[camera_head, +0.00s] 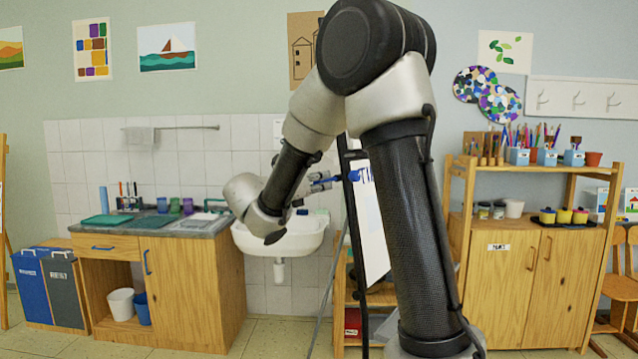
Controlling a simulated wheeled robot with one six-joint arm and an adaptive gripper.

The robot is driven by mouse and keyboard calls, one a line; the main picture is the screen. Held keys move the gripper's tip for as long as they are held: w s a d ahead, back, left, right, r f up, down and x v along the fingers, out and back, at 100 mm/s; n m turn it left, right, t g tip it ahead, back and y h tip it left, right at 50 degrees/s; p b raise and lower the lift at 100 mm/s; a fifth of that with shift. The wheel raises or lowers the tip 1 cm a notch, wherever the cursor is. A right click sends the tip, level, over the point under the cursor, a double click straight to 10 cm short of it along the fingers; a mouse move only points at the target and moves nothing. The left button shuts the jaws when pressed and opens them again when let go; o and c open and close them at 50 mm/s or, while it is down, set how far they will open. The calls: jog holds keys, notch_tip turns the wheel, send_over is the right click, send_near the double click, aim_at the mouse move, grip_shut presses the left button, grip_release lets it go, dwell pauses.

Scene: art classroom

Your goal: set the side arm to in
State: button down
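A dark-framed stand, which looks like a flip chart, has a thin black post (353,225) and a white sheet (371,235) with blue writing. My arm covers much of it. A small blue and grey part (321,182) shows left of the post, near its upper end. It may be the side arm, but its setting cannot be read. My wrist is left of the post, in front of the sink. My gripper is not clearly distinguishable there, so its opening and any contact with the blue part cannot be told.
A white sink (284,236) is on the tiled wall behind my wrist. A wooden counter (190,280) with trays and cups stands left of it, beside blue and grey bins (50,288). A wooden cabinet (525,285) with pots stands at right. Some floor shows at front left.

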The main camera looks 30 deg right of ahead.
aim_at(329, 179)
jog(key=shift+x, duration=2.25)
jog(key=c, duration=1.3)
grip_release()
jog(key=shift+d, duration=0.1)
jog(key=v, duration=1.2)
